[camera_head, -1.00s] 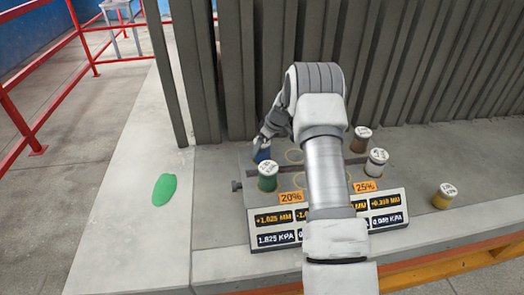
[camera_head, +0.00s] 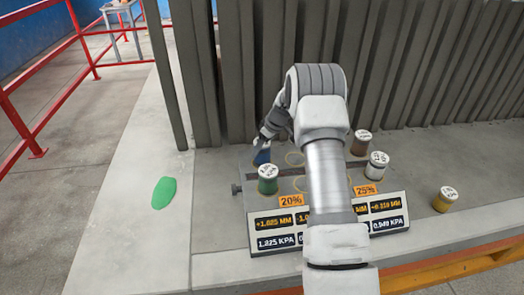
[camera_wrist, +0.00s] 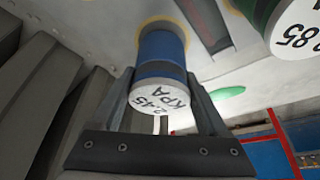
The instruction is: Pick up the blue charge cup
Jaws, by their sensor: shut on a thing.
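The blue charge cup (camera_head: 262,157) stands at the back left of the grey panel, partly hidden by my gripper (camera_head: 264,143). In the wrist view the cup (camera_wrist: 161,55) is a blue cylinder with a pale lid reading "2.45 KPA". A yellow ring shows around its far end; I cannot tell whether the cup touches the panel. My gripper (camera_wrist: 160,88) has one dark finger on each side of the cup near the lid and is shut on it.
A green cup (camera_head: 268,180) stands close in front of the blue one. A white-grey cup (camera_head: 377,165), a brown cup (camera_head: 361,143) and a yellow cup (camera_head: 445,199) stand to the right. Grey ribbed panels (camera_head: 380,60) rise behind. A display board (camera_head: 285,228) is in front.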

